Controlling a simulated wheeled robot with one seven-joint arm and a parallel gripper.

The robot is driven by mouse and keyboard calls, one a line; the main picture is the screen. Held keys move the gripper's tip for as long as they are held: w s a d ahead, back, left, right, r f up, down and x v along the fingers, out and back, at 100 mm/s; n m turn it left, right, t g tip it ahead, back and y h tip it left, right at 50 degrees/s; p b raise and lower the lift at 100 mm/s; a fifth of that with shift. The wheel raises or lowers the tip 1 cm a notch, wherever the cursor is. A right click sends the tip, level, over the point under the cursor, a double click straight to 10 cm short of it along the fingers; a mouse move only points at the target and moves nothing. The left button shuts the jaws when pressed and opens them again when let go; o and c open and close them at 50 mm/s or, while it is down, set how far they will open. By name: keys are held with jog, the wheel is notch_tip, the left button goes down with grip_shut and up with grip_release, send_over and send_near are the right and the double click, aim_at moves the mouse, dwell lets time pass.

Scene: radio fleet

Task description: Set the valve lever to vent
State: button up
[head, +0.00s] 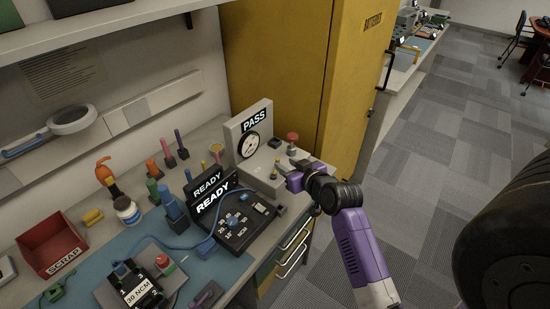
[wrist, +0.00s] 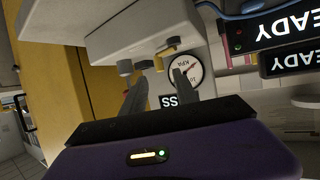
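A grey test fixture (head: 262,172) stands at the bench's right end, with a round gauge and a PASS sign on its back panel. In the wrist view the picture is turned over; the gauge (wrist: 186,68) shows behind my fingers. A small yellowish part, seemingly the valve lever (wrist: 167,50), sticks out from the fixture just beyond my fingertips. Its setting and any vent marking are not readable. My gripper (wrist: 160,75) is open, its two fingers apart with nothing clearly held between them. In the head view my gripper (head: 290,177) is at the fixture's right side; contact is unclear.
A red knob (head: 292,137) rises from the fixture. A black READY control box (head: 245,232) stands in front of it. A tall yellow cabinet (head: 275,60) stands close behind. A red SCRAP bin (head: 52,243) is at left. Open carpet (head: 430,150) lies to the right.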

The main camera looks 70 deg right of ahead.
aim_at(278, 159)
jog(key=x, duration=0.6)
jog(key=shift+w+d+f+p, duration=0.2)
jog(key=shift+w+p, duration=0.1)
jog(key=shift+p, duration=0.1)
grip_shut()
